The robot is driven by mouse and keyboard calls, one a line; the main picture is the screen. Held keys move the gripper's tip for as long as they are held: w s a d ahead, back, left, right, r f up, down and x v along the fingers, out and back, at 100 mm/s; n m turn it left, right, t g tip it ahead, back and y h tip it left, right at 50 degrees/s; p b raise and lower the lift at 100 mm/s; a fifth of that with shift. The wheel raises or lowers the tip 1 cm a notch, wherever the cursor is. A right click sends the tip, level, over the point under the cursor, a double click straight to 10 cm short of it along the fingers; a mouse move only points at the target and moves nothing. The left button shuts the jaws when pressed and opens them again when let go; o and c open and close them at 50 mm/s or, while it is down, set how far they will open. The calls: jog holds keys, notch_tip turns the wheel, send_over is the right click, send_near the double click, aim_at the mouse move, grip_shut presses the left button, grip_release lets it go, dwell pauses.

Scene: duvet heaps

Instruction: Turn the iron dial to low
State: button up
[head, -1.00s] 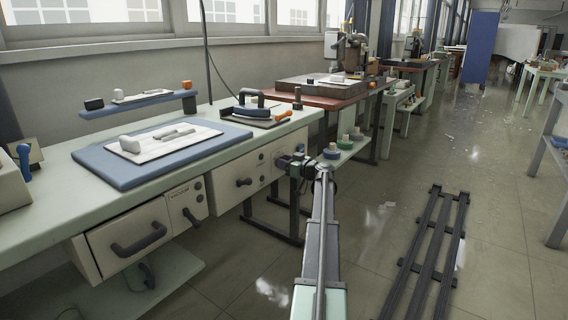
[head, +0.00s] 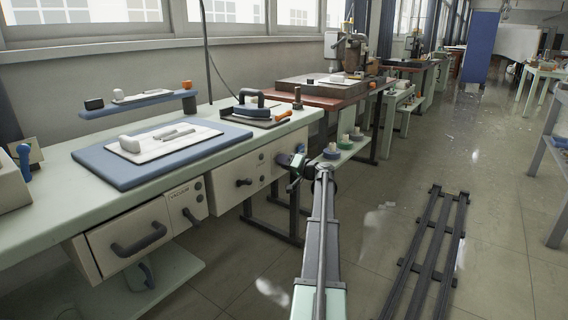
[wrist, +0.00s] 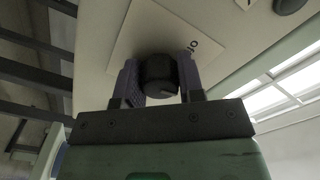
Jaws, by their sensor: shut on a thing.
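The dark round iron dial (wrist: 158,72) sits on a pale label plate (wrist: 150,30) on a panel, in the wrist view. Part of a printed word shows beside it, and a light mark shows on its face. My gripper (wrist: 160,80) has one finger on each side of the dial and is shut on it. In the head view my gripper (head: 284,160) is at the right end of the bench's front panel, and the dial is hidden there. The iron (head: 254,104) with its dark handle stands on the bench top.
The pale green bench (head: 60,190) carries a blue pad (head: 110,172) with a white board. Drawers with dark handles (head: 139,239) front it. Other work tables stand behind to the right. Dark rails (head: 430,250) lie on the open floor at right.

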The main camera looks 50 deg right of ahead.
jog(key=shift+m, duration=0.6)
jog(key=o, duration=0.9)
jog(key=shift+s, duration=0.15)
jog(key=s, duration=1)
jog(key=shift+s+d, duration=0.2)
jog(key=shift+s, duration=0.1)
